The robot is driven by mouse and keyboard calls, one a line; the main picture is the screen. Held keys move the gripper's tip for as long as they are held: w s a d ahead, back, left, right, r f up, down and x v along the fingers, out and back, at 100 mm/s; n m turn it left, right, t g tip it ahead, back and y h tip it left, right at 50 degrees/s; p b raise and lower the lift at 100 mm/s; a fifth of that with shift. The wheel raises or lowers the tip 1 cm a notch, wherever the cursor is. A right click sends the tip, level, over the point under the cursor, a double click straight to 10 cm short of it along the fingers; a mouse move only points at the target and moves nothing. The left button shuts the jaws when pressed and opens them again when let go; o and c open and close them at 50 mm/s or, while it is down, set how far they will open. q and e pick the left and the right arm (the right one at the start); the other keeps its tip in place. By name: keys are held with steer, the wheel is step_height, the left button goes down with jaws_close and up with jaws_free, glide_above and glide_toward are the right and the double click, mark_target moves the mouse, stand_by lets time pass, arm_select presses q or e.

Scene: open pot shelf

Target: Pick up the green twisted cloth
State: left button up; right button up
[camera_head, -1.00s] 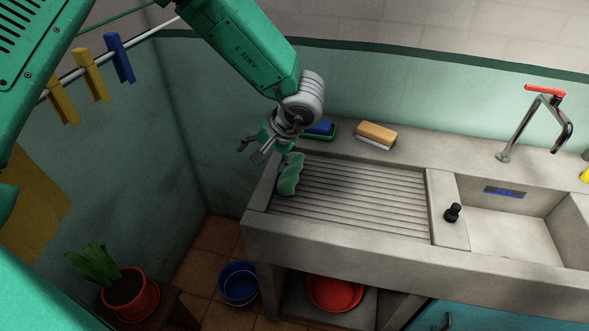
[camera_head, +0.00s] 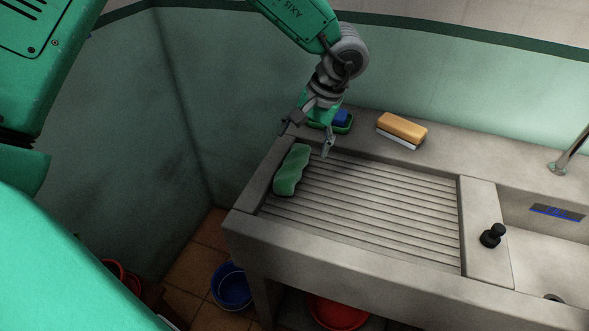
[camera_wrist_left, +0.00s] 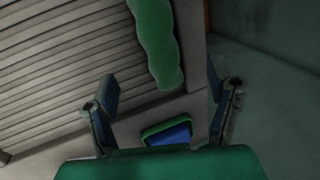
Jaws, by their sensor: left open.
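The green twisted cloth (camera_head: 291,170) lies on the left end of the ribbed drainboard (camera_head: 375,204), close to its left rim. In the left wrist view the cloth (camera_wrist_left: 156,42) stretches from the top edge down to a point above and between my spread fingers. My left gripper (camera_head: 306,146) is open and empty, just beyond the far end of the cloth in the head view. Its two fingers also show apart in the left wrist view (camera_wrist_left: 162,88). I cannot tell its exact height above the cloth. My right gripper is not in view.
A blue sponge in a green dish (camera_head: 341,121) sits on the back ledge near my left gripper, with an orange-and-white brush (camera_head: 402,129) to its right. A black plug (camera_head: 493,235) stands beside the basin (camera_head: 545,255). Most of the drainboard is clear.

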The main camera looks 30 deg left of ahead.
mark_target(296, 161)
arm_select(q)
steer(key=x, duration=0.4)
steer(key=shift+w+d+f, duration=0.1)
steer(key=shift+f, duration=0.2)
steer(key=x, duration=0.1)
steer(key=b+x, duration=0.1)
steer(key=x, duration=0.3)
steer(key=shift+w+f, duration=0.1)
steer(key=shift+w, duration=0.2)
steer(key=c, duration=1.4)
